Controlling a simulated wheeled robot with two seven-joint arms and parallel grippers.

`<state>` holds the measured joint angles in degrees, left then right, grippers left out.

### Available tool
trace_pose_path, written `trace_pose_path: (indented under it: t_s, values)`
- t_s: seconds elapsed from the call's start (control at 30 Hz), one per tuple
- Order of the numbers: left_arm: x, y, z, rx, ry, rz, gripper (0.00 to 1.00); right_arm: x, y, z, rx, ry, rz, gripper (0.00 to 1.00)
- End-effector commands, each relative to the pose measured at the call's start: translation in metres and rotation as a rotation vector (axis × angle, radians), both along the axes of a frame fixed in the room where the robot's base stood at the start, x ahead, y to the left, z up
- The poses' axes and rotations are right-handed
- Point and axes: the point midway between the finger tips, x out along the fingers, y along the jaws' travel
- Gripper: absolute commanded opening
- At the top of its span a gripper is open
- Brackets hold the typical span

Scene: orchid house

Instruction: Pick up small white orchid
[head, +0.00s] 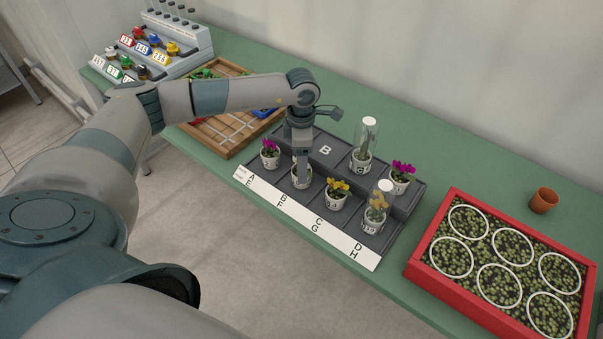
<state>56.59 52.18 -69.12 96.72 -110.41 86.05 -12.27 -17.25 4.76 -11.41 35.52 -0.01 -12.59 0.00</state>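My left gripper (302,166) points straight down over a small white pot (302,181) in the front row of the dark tray (290,204). Its fingers cover the plant in that pot, so I cannot make out a white flower. I cannot see whether the fingers are open or shut, or whether they touch the plant or pot. No white orchid bloom shows clearly elsewhere in the head view. My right gripper is not in view.
Beside that pot stand a magenta-flowered pot (269,158) and a yellow-flowered pot (337,200). Two plants stand under clear covers (369,131) (382,188), and another magenta one (402,182) is behind. A red crate (416,268) and terracotta pot (544,200) are right. Slot B (325,149) is empty.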

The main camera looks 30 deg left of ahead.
Motion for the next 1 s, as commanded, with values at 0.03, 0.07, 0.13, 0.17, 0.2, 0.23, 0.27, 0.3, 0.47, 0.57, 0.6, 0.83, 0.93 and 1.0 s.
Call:
trace_pose_path:
  t_s: [0.03, 0.07, 0.13, 0.17, 0.2, 0.23, 0.27, 0.3, 0.47, 0.57, 0.6, 0.83, 0.93, 1.0]
  values:
    - [0.0, 0.0, 0.0, 0.0, 0.0, 0.0, 0.67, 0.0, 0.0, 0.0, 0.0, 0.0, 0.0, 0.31]
    - [0.0, 0.0, 0.0, 0.0, 0.0, 0.0, 0.67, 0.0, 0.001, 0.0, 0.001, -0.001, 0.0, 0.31]
    - [0.0, 0.0, 0.0, 0.0, 0.0, 0.0, 0.67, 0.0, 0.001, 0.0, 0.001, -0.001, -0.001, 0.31]
    - [0.0, 0.0, 0.0, 0.0, 0.0, 0.0, 0.67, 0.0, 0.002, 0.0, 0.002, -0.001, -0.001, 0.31]
    - [0.0, 0.0, 0.0, 0.0, 0.0, 0.0, 0.67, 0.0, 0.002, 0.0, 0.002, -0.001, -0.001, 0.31]
    - [0.0, 0.0, 0.0, 0.0, 0.0, 0.0, 0.67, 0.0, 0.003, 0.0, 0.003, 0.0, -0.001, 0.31]
    - [0.0, 0.0, 0.0, 0.0, 0.0, 0.0, 0.67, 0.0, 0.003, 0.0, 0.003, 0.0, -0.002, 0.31]
    - [0.0, 0.0, -0.001, 0.0, 0.0, 0.0, 0.67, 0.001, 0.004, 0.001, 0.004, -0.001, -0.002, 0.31]
    - [0.0, 0.0, -0.007, 0.001, 0.002, 0.0, 0.67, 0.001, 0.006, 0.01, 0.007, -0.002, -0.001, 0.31]
    - [0.0, 0.0, -0.016, 0.0, 0.003, 0.001, 0.67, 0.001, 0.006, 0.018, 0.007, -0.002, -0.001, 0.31]
    - [0.001, 0.0, -0.02, 0.0, 0.004, 0.001, 0.67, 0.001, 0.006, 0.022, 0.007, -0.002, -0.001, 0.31]
    - [0.001, 0.001, -0.047, 0.0, 0.002, 0.0, 0.67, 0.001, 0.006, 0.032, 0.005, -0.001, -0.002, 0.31]
    - [0.001, 0.001, -0.052, 0.0, 0.001, 0.001, 0.67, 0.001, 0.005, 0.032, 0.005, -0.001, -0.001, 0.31]
    - [0.001, 0.001, -0.053, 0.0, 0.0, 0.001, 0.67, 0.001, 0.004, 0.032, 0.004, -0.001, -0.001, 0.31]
